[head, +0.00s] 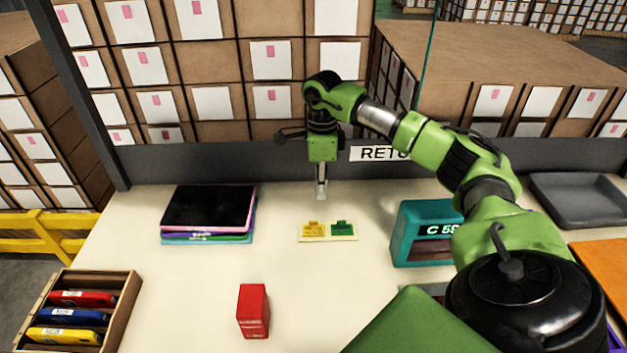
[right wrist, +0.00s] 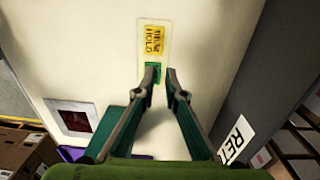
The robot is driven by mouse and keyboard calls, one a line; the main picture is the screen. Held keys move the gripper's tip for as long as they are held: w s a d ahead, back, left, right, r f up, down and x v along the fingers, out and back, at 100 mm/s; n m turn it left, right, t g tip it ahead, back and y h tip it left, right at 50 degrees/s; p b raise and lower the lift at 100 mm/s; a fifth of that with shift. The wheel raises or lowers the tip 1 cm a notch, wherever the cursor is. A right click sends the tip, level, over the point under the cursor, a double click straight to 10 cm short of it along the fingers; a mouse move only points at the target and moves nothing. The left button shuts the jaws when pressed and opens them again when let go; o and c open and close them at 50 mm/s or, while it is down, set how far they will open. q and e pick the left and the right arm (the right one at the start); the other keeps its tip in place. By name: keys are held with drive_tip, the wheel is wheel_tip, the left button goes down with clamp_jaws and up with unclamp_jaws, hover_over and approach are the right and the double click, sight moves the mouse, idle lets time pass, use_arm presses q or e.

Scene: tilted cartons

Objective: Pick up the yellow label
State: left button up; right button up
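The yellow label (head: 313,228) lies on the left half of a pale card (head: 328,239) on the table, with a green label (head: 343,228) to its right. In the right wrist view the yellow label (right wrist: 153,42) shows clear, with dark print including "HOLD". The green label (right wrist: 152,73) is partly hidden there by a fingertip. My right gripper (head: 321,194) points down above the table, behind the card in the head view. Its fingertips (right wrist: 161,69) show a small gap with nothing between them. My left gripper is not in view.
A red box (head: 253,310) stands in front, and a teal box (head: 410,235) stands to the right. A wooden tray (head: 122,300) holds coloured items. A grey tray (head: 585,200) is at far right.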

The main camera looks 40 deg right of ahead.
drive_tip(key=p, duration=0.1)
approach(314, 228)
drive_tip(key=shift+s+d+f, duration=0.2)
drive_tip(key=shift+d+f, duration=0.7)
drive_tip(key=f, duration=0.1)
drive_tip(key=f+p, duration=0.2)
drive_tip(key=f, duration=0.1)
drive_tip(key=shift+w+a, duration=0.3)
drive_tip(key=shift+w, duration=0.05)
drive_tip(key=shift+f, duration=0.65)
clamp_jaws()
drive_tip(key=shift+r, duration=0.1)
